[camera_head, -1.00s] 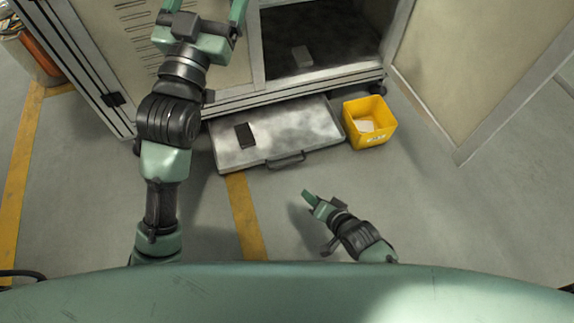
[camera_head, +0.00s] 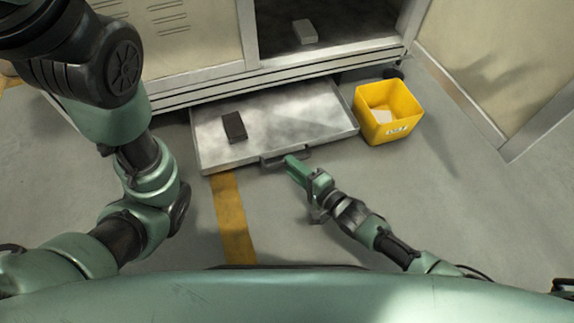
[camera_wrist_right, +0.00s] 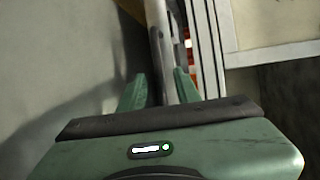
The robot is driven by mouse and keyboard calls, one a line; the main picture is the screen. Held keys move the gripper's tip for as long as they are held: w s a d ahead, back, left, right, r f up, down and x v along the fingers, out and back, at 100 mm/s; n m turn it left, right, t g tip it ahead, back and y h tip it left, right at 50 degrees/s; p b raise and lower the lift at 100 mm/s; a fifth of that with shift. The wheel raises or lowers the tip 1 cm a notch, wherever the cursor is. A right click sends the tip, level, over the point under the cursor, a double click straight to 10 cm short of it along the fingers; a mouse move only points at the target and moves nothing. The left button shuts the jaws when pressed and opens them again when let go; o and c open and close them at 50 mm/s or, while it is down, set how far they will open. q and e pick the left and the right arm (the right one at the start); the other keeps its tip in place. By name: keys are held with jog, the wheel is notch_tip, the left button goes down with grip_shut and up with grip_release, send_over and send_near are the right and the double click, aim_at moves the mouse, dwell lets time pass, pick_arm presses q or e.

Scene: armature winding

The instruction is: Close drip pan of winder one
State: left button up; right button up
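The drip pan (camera_head: 290,115), a flat grey metal tray, is pulled out from under the winder cabinet (camera_head: 200,75). Its dark handle (camera_head: 285,157) is at the middle of the front edge. My right gripper (camera_head: 292,164) is at this handle, low over the floor. In the right wrist view its two fingers (camera_wrist_right: 160,90) stand apart, with a grey bar-like part of the pan or handle (camera_wrist_right: 162,50) between them. Contact cannot be made out. My left arm crosses the left of the head view, and its gripper is out of frame.
A dark block (camera_head: 234,126) lies on the pan. A yellow bin (camera_head: 388,113) stands close to the pan's right side. The cabinet's open bay (camera_head: 340,25) holds a grey block (camera_head: 304,31). An open door panel (camera_head: 500,65) stands at right. Floor in front is clear.

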jog(key=shift+b+x, duration=0.65)
jog(key=shift+x, duration=0.85)
grip_shut()
